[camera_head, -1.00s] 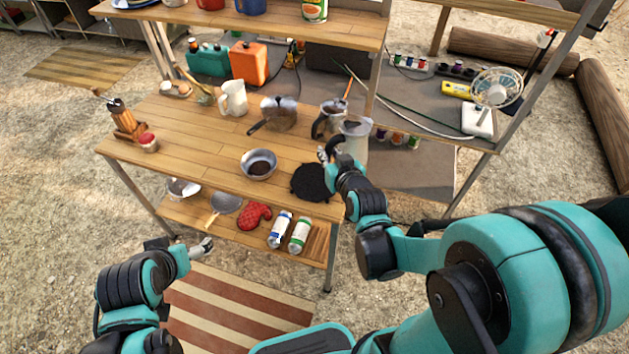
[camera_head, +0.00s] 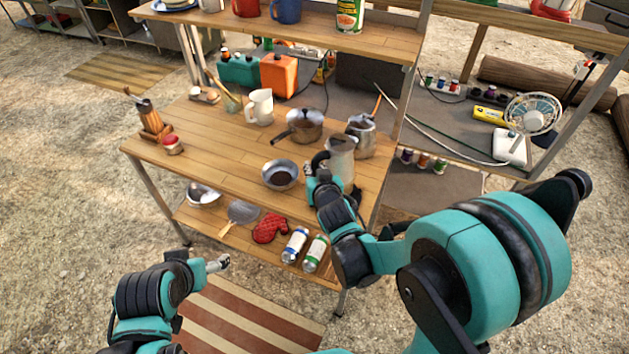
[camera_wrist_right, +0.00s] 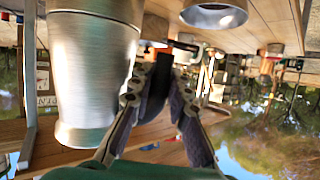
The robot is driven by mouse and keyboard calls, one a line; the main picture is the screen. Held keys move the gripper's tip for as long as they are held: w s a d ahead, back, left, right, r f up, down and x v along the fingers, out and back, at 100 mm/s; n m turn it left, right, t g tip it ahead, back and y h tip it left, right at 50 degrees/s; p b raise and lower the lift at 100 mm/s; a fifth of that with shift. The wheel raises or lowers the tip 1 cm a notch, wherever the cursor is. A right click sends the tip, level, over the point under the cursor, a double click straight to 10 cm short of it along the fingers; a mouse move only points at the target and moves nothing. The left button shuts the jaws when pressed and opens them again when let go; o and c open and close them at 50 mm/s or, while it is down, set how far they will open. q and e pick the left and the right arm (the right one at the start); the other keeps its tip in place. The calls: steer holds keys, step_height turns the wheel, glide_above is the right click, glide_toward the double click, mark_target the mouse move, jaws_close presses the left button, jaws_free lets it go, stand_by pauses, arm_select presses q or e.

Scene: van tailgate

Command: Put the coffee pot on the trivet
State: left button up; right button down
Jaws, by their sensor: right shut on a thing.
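The coffee pot (camera_head: 341,157) is a tall brushed-metal pot with a black handle. It stands upright at the right front of the wooden table, and its body fills the left of the right wrist view (camera_wrist_right: 93,75). My right gripper (camera_head: 318,168) is shut on the pot's black handle, which shows between the fingers in the wrist view (camera_wrist_right: 157,88). The round black trivet is mostly or wholly hidden behind my right gripper and arm, so I cannot tell whether the pot touches it. My left gripper (camera_head: 217,264) is away from the table, low at left; its opening is unclear.
A metal bowl (camera_head: 280,174) is left of the coffee pot. A moka pot (camera_head: 361,134) and a lidded saucepan (camera_head: 299,127) stand behind. A white pitcher (camera_head: 260,106) is farther back. The table's left middle is clear. An upper shelf (camera_head: 290,35) overhangs the back.

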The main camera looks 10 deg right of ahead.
steer(key=shift+f+b, duration=1.1)
steer(key=shift+f, duration=0.9)
steer(key=shift+r, duration=0.1)
